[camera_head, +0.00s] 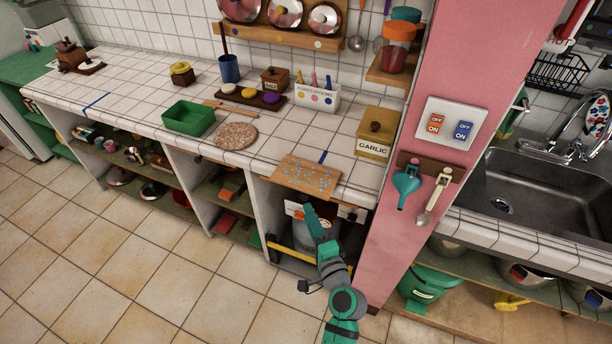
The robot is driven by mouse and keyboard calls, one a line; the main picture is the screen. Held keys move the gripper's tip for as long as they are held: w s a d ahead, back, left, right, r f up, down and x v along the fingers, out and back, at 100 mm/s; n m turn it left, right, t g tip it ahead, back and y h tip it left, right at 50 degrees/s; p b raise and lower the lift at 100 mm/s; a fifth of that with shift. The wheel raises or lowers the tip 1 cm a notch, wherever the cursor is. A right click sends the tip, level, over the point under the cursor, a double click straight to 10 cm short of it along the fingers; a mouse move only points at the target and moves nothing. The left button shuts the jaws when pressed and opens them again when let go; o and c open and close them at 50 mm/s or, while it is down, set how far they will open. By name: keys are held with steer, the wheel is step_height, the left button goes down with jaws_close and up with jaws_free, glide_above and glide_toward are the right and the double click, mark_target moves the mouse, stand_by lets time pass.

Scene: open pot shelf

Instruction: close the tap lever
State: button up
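My green arm reaches up from the bottom middle. My gripper (309,211) is at the opening of the compartment under the counter, just below the blue-dotted wooden board. Whether its fingers are open or shut is too small to tell. Behind it in the compartment are a grey rounded container (312,236), partly hidden by my arm, and a small orange and white part (294,210) just left of the gripper. I cannot tell whether that part is a tap lever. A metal sink tap (574,150) stands behind the sink at the far right, well away from my gripper.
The dotted board (306,178) lies at the counter's front edge above my gripper. A yellow bar (295,255) crosses the compartment low down. A pink pillar (413,190) stands to the right, between my arm and the sink (530,190). The tiled floor at left is clear.

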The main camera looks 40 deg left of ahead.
mark_target(297, 189)
steer(key=shift+r+x, duration=0.15)
steer(key=shift+x, duration=2.85)
steer(key=shift+r+x, duration=0.1)
steer(key=shift+x, duration=2.9)
steer(key=shift+s+a, duration=0.15)
jaws_close()
